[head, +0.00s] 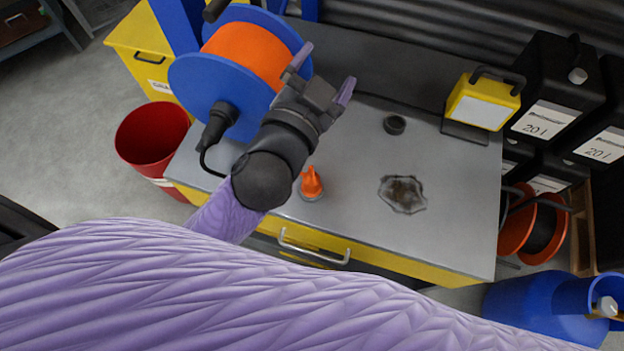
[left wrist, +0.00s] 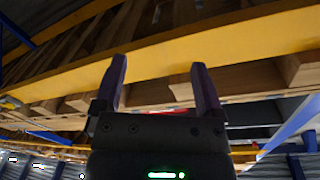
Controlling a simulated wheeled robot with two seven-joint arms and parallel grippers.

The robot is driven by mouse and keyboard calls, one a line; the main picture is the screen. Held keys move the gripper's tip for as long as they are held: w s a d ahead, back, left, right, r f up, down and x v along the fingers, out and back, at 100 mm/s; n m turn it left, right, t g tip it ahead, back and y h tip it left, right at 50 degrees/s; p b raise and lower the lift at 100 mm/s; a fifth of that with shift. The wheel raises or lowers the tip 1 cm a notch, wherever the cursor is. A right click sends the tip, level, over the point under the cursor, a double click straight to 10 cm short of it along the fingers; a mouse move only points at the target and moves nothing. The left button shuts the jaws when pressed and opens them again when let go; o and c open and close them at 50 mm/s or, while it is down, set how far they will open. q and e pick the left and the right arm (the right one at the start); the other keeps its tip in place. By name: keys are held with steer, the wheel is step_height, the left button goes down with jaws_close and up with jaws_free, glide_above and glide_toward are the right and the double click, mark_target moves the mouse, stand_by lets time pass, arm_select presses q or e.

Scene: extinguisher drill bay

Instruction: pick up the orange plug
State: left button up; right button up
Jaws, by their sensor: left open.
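The orange plug (head: 311,183) stands upright on a small grey base on the grey bench top (head: 450,205), close to its front edge. My left gripper (head: 323,72) is open, with nothing between its fingers. In the head view it appears above and beyond the plug, near the cable reel, and points away from the plug. The left wrist view shows its two fingers (left wrist: 158,65) spread apart against overhead beams, with no plug in sight. My right gripper is in neither view.
An orange cable reel with blue flanges (head: 190,80) stands left of my gripper. A yellow work lamp (head: 484,102), black containers (head: 550,90), a dark puck (head: 395,124) and a stained patch (head: 402,194) lie right. A red bin (head: 140,137) stands left.

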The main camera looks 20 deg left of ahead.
arm_select(q)
steer(key=s+d+r+m+t+h, duration=0.1)
steer(key=d+r+m+h, duration=0.65)
steer(key=m+h, duration=0.2)
steer(key=s+d+f+m+g+h, duration=0.4)
steer(key=s+d+m+g+h, duration=0.4)
steer(key=m+g, duration=0.8)
steer(key=m+g+y, duration=0.3)
steer(key=m+y, duration=0.3)
steer(key=y, duration=1.4)
glide_above(311, 178)
steer(key=f, duration=1.8)
steer(key=shift+s+a, duration=0.15)
steer(key=shift+s, duration=0.1)
steer(key=f+b, duration=0.1)
steer(key=f, duration=0.4)
steer(key=f+b, duration=0.2)
steer(key=f, duration=0.2)
steer(key=shift+w+f, duration=0.2)
steer(key=shift+f, duration=0.15)
jaws_close()
